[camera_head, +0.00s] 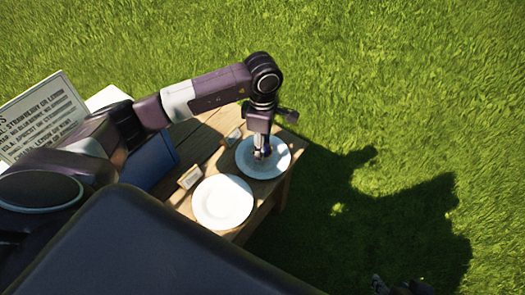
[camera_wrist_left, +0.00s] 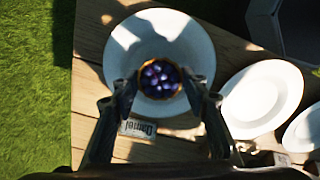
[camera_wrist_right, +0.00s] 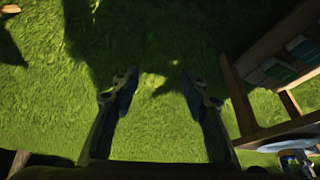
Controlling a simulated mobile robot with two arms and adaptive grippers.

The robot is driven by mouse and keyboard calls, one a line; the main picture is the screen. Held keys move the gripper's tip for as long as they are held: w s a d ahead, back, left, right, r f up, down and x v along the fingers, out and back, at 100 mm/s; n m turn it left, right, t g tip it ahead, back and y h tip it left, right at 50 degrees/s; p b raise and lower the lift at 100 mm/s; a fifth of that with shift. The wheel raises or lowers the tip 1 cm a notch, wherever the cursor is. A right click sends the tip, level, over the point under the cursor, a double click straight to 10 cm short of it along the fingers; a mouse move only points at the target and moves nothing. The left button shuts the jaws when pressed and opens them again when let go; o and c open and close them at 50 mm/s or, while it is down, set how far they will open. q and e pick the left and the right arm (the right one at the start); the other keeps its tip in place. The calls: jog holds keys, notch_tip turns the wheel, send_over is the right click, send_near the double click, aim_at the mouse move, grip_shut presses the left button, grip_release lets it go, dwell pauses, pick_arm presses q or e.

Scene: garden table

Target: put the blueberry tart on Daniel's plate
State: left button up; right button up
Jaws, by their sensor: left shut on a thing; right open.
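The blueberry tart (camera_wrist_left: 160,78), a round golden crust with dark blue berries, is between the fingers of my left gripper (camera_wrist_left: 160,84). That gripper is shut on it, over a white plate (camera_wrist_left: 138,45); I cannot tell whether the tart touches the plate. A name card reading "Daniel" (camera_wrist_left: 139,128) lies beside this plate. In the head view my left gripper (camera_head: 262,152) is over the far plate (camera_head: 280,161), and the tart is mostly hidden. My right gripper (camera_wrist_right: 160,90) is open and empty above the grass; only its dark tips show at the head view's bottom edge (camera_head: 400,287).
A second white plate (camera_head: 222,202) is nearer on the wooden table (camera_head: 205,135), with small cards (camera_head: 190,178) beside the plates. A text sign (camera_head: 40,117) and a blue panel (camera_head: 150,160) stand at left. Open grass (camera_head: 420,100) lies to the right.

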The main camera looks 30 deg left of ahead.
pick_arm(q)
jog(key=shift+f, duration=0.95)
pick_arm(e)
jog(key=shift+w+a+r+t, duration=0.2)
jog(key=shift+w+t, duration=0.1)
jog(key=shift+w, duration=0.3)
jog(key=shift+w+a+r+t, duration=0.2)
jog(key=shift+w+t, duration=0.1)
jog(key=shift+w, duration=0.25)
jog(key=shift+w, duration=0.1)
pick_arm(q)
jog(key=shift+f, duration=0.1)
jog(key=o, duration=1.2)
jog(key=shift+c, duration=0.2)
pick_arm(e)
jog(key=shift+w+a+r, duration=0.1)
jog(key=shift+w+r, duration=0.15)
jog(key=shift+w, duration=0.15)
pick_arm(q)
notch_tip(320, 180, up, 5)
jog(key=shift+w+r+p, duration=0.1)
jog(key=shift+p, duration=0.4)
notch_tip(320, 180, up, 7)
jog(key=p, duration=0.1)
pick_arm(e)
jog(key=s+d+g, duration=0.2)
jog(key=s, duration=0.5)
jog(key=shift+f+g, duration=0.4)
